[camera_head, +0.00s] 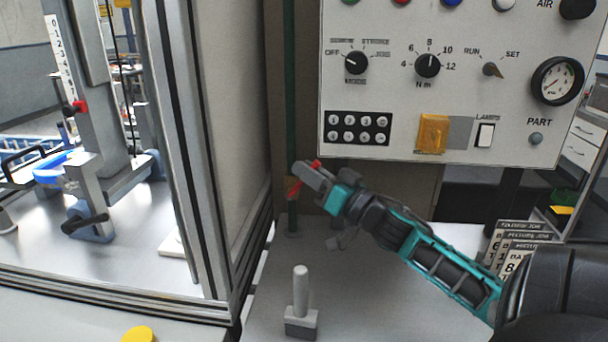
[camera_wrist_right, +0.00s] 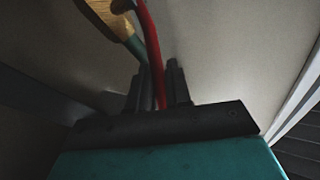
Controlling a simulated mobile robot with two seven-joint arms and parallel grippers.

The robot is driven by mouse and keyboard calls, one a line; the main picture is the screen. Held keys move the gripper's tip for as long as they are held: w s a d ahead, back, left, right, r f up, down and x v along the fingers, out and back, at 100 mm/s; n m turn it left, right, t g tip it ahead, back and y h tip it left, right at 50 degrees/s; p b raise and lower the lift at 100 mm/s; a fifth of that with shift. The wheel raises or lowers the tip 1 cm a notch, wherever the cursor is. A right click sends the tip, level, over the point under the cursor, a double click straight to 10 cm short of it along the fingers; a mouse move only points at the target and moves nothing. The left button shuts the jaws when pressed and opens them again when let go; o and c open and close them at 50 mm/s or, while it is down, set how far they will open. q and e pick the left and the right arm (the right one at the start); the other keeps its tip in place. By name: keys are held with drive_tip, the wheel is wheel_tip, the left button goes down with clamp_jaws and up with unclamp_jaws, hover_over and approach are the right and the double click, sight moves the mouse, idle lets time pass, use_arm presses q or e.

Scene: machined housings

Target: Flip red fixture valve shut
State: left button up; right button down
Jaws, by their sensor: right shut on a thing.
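The red valve lever (camera_head: 316,164) shows in small parts beside my right gripper (camera_head: 308,178) in the head view. The brass-coloured valve body (camera_head: 292,185) sits on a vertical green pipe (camera_head: 290,100) beside the machine enclosure. In the right wrist view the red lever (camera_wrist_right: 152,45) runs down between the two dark fingers of my right gripper (camera_wrist_right: 158,88), which is shut on it. The brass body (camera_wrist_right: 103,18) and green pipe (camera_wrist_right: 135,46) are at the upper left there. The fingers hide part of the lever, so its exact angle is hard to tell. My left gripper is not in view.
A control panel (camera_head: 400,105) with knobs, a gauge and an orange cover (camera_head: 433,134) hangs above my right arm. The framed enclosure (camera_head: 190,150) stands close on the left. A grey upright handle (camera_head: 301,295) stands on the bench below. Cards (camera_head: 520,232) stand at right.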

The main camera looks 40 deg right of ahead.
drive_tip(key=shift+s+d+f+m+t, duration=0.15)
drive_tip(key=shift+s+f+m+t, duration=0.1)
drive_tip(key=shift+m+t, duration=0.15)
drive_tip(key=c, duration=1.1)
unclamp_jaws()
drive_tip(key=shift+c, duration=0.2)
drive_tip(key=a+v, duration=0.1)
drive_tip(key=v, duration=1.1)
drive_tip(key=shift+s+d+b, duration=0.45)
drive_tip(key=shift+d, duration=0.05)
drive_tip(key=shift+c, duration=0.3)
